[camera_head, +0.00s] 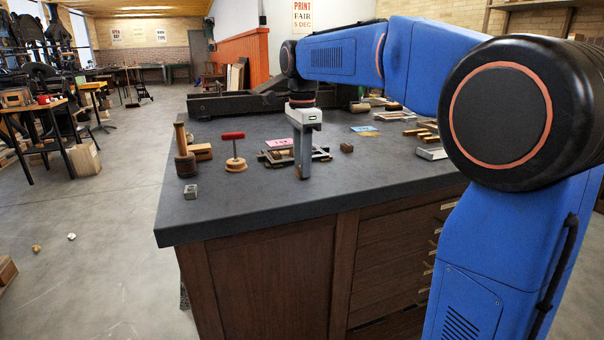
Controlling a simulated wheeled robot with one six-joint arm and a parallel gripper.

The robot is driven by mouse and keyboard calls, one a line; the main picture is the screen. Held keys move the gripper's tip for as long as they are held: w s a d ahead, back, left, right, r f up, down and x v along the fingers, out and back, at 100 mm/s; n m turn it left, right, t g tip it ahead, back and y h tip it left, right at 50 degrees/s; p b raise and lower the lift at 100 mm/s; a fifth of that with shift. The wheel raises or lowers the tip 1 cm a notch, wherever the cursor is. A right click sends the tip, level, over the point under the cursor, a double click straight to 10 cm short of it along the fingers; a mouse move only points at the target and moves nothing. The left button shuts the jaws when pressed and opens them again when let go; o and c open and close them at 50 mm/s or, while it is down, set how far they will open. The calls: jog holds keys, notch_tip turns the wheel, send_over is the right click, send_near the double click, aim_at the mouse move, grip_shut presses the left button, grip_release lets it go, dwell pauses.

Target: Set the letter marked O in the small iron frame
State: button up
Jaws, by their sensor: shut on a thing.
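My gripper (303,174) points straight down over the front part of the dark worktop. Its fingers are shut on a small piece that they mostly hide; I cannot read a letter on it. A low dark iron frame (322,154) lies on the worktop just behind the fingers, which hide part of it. A pink card (279,143) shows behind it. A small metal block (190,192) stands near the left front edge, and a small brown block (346,148) lies right of the frame. No O is readable on either.
A red-handled tool on a round wooden base (235,164) and a dark roller with a wooden handle (185,164) stand left of my gripper. Wooden pieces and trays (432,152) lie to the right. The worktop's front strip (255,208) is clear.

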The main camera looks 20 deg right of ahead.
jog(key=shift+r, duration=2.3)
